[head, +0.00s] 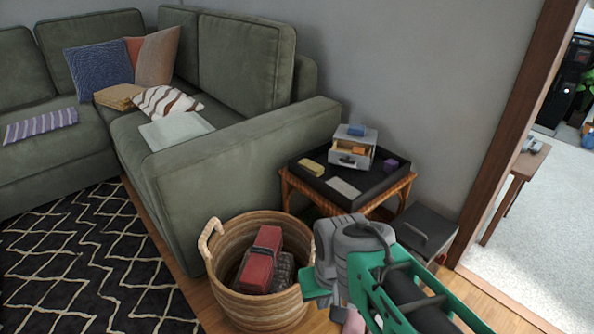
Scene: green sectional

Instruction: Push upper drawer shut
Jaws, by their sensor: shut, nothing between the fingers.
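A small pale grey drawer unit (342,144) stands in the black tray on the wicker side table. A drawer stands out from its front, with a dark knob (347,160) on the drawer face and an orange thing (358,150) showing above it. A blue block (356,130) is on top of the unit. My gripper (318,284), grey and green, is low in the view, in front of the table and well apart from the drawer unit. It is shut and empty; its fingertips are hard to make out.
The black tray (393,180) also holds a yellow block, a grey card and a purple cube. A woven basket (225,285) with red things stands left of my arm. A dark grey box (425,230) is right of the table. The green sofa (200,200) borders the left.

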